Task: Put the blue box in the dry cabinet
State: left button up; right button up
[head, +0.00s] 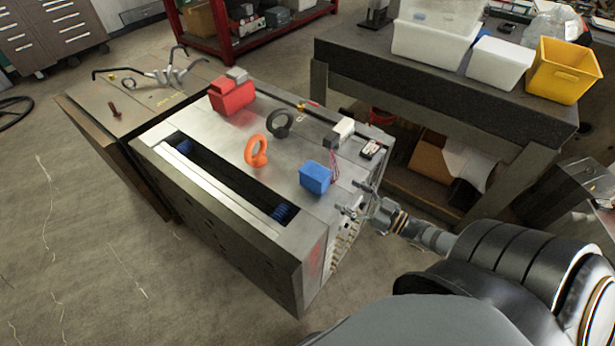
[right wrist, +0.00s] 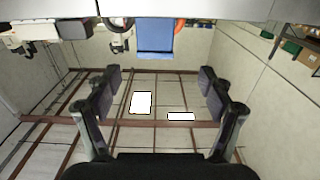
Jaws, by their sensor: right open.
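The blue box (head: 315,178) sits on the top of the metal mould base (head: 225,135), near its right end. My right gripper (head: 356,199) is at that right end, just right of the box and apart from it. Its fingers are spread and empty. In the right wrist view the blue box (right wrist: 155,38) shows at the top, beyond and between the open fingertips of the gripper (right wrist: 158,80). I cannot make out a dry cabinet in these views. My left gripper is not in view.
An orange eyebolt (head: 257,151), a black eyebolt (head: 280,123) and a red block (head: 232,95) stand on the mould base. A dark workbench (head: 440,85) behind carries white bins (head: 498,64) and a yellow bin (head: 563,70). Bare floor (head: 80,240) lies at the left.

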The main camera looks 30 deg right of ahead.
aim_at(327, 179)
jog(key=b+x, duration=0.1)
jog(key=x, duration=0.3)
jog(key=shift+d+f+b, duration=0.1)
jog(key=shift+b, duration=0.2)
jog(key=shift+x, duration=0.75)
jog(key=shift+w+b, duration=0.3)
jog(key=shift+w, duration=0.05)
jog(key=x, duration=0.1)
jog(key=b+x, duration=0.1)
jog(key=x, duration=0.2)
jog(key=shift+w+d+r+b, duration=0.1)
jog(key=shift+w+r+b, duration=0.15)
jog(key=shift+r+b, duration=0.05)
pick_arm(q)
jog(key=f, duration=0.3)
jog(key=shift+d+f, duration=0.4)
pick_arm(e)
jog(key=shift+s, duration=0.1)
